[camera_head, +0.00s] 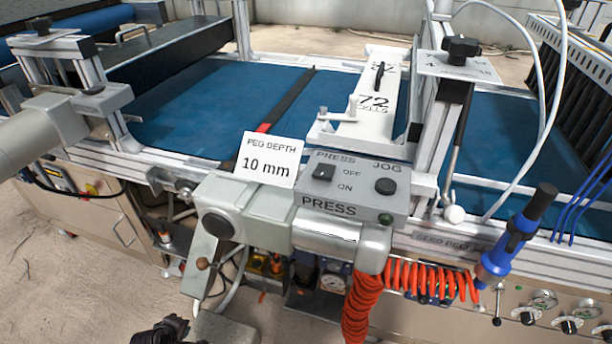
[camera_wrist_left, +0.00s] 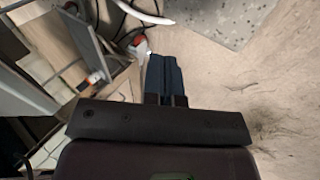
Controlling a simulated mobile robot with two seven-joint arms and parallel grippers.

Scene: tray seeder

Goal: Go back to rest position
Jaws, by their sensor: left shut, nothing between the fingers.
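My left gripper (camera_head: 163,331) shows as a dark shape at the bottom edge of the head view, low in front of the machine and partly cut off by the frame. In the left wrist view, its two blue-grey fingers (camera_wrist_left: 164,78) lie together with nothing between them. Pale floor shows around and beyond the fingertips. My right gripper is in neither view.
The seeder's blue belt (camera_head: 200,105) and metal rails stand behind my arm. A PRESS switch box (camera_head: 353,187), a blue tool (camera_head: 517,236) and a coiled red hose (camera_head: 360,305) are at the front. Open floor (camera_head: 60,290) is at the lower left.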

